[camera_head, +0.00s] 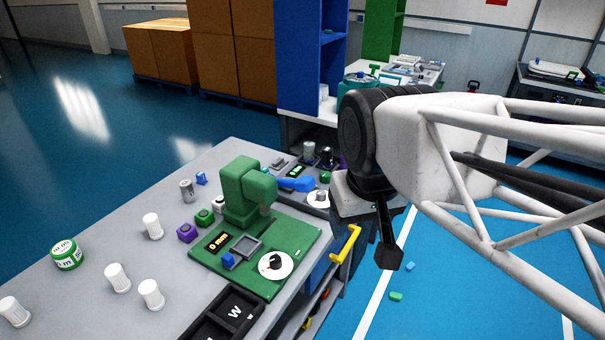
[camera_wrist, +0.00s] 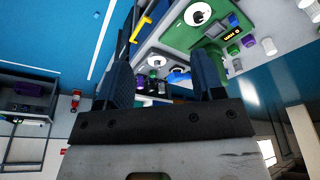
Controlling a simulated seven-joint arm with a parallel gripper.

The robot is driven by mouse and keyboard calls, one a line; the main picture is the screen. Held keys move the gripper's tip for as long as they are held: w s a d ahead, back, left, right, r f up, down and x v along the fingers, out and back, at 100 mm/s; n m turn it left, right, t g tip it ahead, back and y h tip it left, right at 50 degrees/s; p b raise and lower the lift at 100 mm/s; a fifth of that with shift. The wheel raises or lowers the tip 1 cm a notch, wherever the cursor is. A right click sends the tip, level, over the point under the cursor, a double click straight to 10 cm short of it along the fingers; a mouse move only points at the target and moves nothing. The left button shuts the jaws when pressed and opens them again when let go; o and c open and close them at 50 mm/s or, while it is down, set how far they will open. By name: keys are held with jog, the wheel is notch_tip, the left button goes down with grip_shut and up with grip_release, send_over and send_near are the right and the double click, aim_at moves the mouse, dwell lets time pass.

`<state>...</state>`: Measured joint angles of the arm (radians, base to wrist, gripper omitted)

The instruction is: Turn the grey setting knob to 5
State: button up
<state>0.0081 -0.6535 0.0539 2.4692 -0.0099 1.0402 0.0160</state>
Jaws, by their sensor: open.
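A round white dial (camera_head: 276,264) with a dark knob sits on the front right of a green test station (camera_head: 305,232). Its colour looks nearer black than grey. A second, smaller white dial (camera_head: 318,198) sits further back and seems to carry a greyish knob; its numbers are too small to read. In the wrist view the front dial (camera_wrist: 198,13) is at the top and the other dial (camera_wrist: 157,61) shows between the fingers. My gripper (camera_head: 388,256) hangs right of the bench, over the floor, pointing down, apart from both dials. It is open and empty.
A "0 mm" display (camera_head: 216,243), blue block (camera_head: 228,260) and green upright (camera_head: 245,190) stand beside the front dial. A yellow handle (camera_head: 345,245) juts from the bench side. White cylinders (camera_head: 150,294) stand at left. A black tray (camera_head: 225,318) lies in front.

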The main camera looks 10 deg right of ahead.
jog(key=w+d+r+n+g, duration=0.1)
jog(key=w+d+r+n, duration=0.15)
jog(key=w, duration=0.85)
jog(key=w+d+r+n, duration=0.1)
jog(key=w+r, duration=0.2)
jog(key=w, duration=0.8)
jog(key=n+g, duration=0.1)
jog(key=n, duration=0.2)
send_over(322, 193)
notch_tip(322, 193, down, 5)
jog(key=f, duration=2.5)
jog(key=shift+s+a, duration=0.15)
jog(key=shift+a, duration=0.05)
jog(key=shift+d+f, duration=0.15)
jog(key=shift+f, duration=3.65)
jog(key=shift+c, duration=0.3)
